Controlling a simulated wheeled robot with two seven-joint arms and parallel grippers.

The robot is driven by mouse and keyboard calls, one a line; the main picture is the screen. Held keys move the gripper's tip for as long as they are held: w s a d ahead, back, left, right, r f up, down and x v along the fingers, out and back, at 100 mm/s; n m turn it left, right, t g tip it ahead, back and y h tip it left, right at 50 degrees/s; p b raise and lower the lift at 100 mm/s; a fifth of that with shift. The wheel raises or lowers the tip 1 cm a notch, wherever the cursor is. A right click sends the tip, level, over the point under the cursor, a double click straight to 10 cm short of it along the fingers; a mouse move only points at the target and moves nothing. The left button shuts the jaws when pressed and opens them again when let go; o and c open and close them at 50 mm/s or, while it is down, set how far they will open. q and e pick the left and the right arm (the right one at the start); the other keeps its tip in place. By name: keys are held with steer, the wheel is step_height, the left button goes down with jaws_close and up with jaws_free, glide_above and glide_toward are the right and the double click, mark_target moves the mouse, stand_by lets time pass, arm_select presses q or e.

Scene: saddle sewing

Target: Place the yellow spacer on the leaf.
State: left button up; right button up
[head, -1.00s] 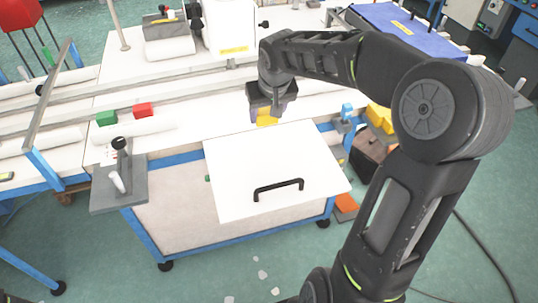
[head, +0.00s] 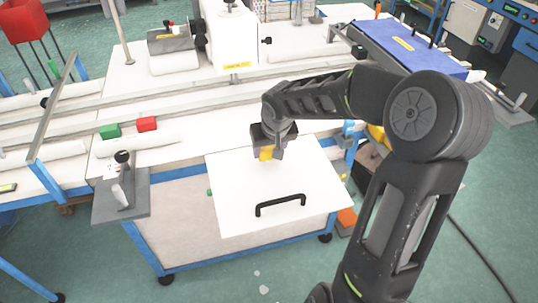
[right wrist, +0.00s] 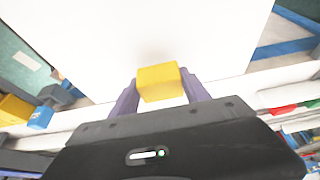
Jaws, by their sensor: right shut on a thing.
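The yellow spacer (head: 266,154) is a small block held in my right gripper (head: 267,150). In the right wrist view the spacer (right wrist: 159,82) sits between the two purple fingers of the right gripper (right wrist: 159,90), which are shut on it. The leaf (head: 250,195) is a white panel with a black handle (head: 280,205), sticking out from the table's front edge. The gripper and spacer are over the leaf's back part. I cannot tell whether the spacer touches the leaf. The leaf (right wrist: 130,30) also fills the upper middle of the right wrist view. My left gripper is not in view.
A green block (head: 110,131) and a red block (head: 147,124) lie on the white table to the left. A grey plate with a black-knobbed lever (head: 122,170) stands left of the leaf. Other yellow blocks (right wrist: 15,108) and a blue part (right wrist: 40,117) show beside the leaf.

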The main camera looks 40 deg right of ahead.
steer(key=shift+f, duration=1.3)
steer(key=shift+f+b, duration=0.2)
steer(key=shift+b, duration=0.1)
steer(key=o, duration=1.4)
steer(key=shift+o, duration=0.2)
steer(key=shift+r, duration=0.1)
steer(key=shift+r+p, duration=0.2)
steer(key=shift+p, duration=0.15)
steer(key=v, duration=1.1)
steer(key=shift+r, duration=0.4)
steer(key=shift+s+a, duration=0.1)
steer(key=shift+s, duration=0.05)
